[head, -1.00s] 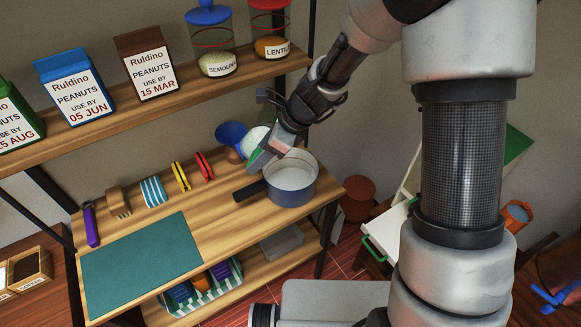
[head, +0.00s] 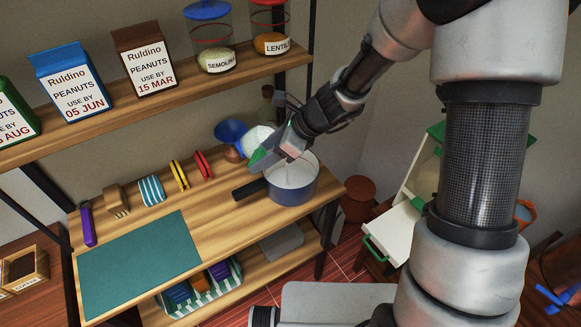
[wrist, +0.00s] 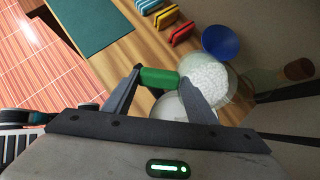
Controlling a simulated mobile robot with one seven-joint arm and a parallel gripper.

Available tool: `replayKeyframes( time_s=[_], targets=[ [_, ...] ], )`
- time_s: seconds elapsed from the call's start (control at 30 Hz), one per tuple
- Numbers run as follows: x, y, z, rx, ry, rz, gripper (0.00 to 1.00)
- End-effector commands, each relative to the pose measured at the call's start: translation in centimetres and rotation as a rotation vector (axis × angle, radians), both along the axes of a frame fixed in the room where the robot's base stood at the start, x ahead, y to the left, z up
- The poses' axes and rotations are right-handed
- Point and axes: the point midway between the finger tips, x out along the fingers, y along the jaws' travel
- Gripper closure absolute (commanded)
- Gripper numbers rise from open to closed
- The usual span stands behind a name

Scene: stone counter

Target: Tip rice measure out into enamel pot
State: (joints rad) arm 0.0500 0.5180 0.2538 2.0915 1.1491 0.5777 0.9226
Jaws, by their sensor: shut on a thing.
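The green rice measure (wrist: 158,76) lies between the two fingers of my gripper (wrist: 162,80) in the wrist view, and the gripper is shut on it. It looks turned on its side; its mouth and contents are hidden. In the head view my gripper (head: 270,158) is over the back left rim of the enamel pot, with a bit of green showing at its tip. The enamel pot (head: 292,192) is blue-grey outside and pale inside, upright, with a dark handle to the left. A thin pale streak shows between gripper and pot. In the wrist view fingers partly cover the pot (wrist: 170,106).
A bowl of white grains (wrist: 208,78) and a blue funnel (head: 231,134) stand behind the pot. Red, yellow and striped items line the counter's back. A teal mat (head: 140,265) lies at left. The shelf with packets and jars (head: 215,45) is above.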

Motion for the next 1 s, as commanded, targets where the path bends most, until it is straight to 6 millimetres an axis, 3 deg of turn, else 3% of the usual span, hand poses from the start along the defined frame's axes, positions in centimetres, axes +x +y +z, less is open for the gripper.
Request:
replayKeyframes(
  time_s=[1.0],
  targets=[
    [0.0, -0.52, 0.12, 0.111, -0.024, -0.001, 0.88]
  ],
)
